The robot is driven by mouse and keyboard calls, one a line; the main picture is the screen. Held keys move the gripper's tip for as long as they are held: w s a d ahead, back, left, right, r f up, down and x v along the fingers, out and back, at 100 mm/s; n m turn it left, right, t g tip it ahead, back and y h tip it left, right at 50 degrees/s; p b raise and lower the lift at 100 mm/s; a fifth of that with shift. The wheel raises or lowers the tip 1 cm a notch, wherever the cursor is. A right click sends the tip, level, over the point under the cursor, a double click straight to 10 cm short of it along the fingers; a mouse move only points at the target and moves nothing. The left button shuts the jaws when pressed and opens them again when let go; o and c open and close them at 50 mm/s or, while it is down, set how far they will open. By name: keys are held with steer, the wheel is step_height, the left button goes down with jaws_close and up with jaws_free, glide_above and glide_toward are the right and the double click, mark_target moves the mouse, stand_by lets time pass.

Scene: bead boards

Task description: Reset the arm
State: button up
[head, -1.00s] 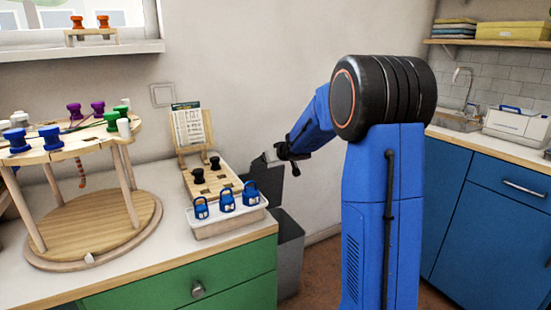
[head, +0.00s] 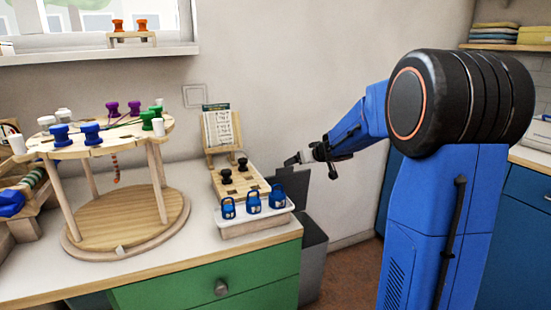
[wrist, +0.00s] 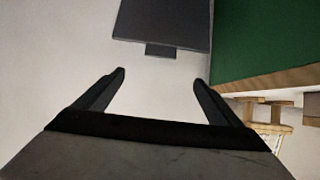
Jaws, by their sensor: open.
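My arm (head: 374,112) is bent, with its forearm reaching left and down from the big black joint. My gripper (head: 292,160) is in front of the wall, just right of the bead board on the counter and above the dark grey bin. In the wrist view my gripper (wrist: 160,78) shows two black fingers spread apart with nothing between them. It is open, empty and touching nothing that I can see.
The counter (head: 35,272) holds a white tray (head: 252,228) with blue padlock-like pieces, a wooden board (head: 240,180) with black spools, and a round two-level stand (head: 125,220). The dark bin (head: 312,262) stands beside the green cabinet (head: 260,268); the wrist view also shows the bin (wrist: 165,20).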

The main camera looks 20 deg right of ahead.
steer(key=s+a+r+m+h, duration=0.1)
steer(key=s+r+h, duration=0.25)
steer(key=s, duration=0.55)
steer(key=s+a+r+m+h, duration=0.15)
steer(key=s+r, duration=0.25)
steer(key=s, duration=0.5)
steer(key=s+a+f+g+y, duration=0.1)
steer(key=s+a+f, duration=0.3)
steer(key=s, duration=0.6)
steer(key=s+a+f+n+g+y, duration=0.1)
steer(key=s+a+f, duration=0.4)
steer(key=s, duration=0.6)
steer(key=s+a+f+n+g+y, duration=0.1)
steer(key=s+a+f+g, duration=0.3)
steer(key=s, duration=0.6)
steer(key=shift+s+a+f+g+y, duration=0.2)
steer(key=shift+a+g+y, duration=0.2)
steer(key=shift+a+y, duration=0.3)
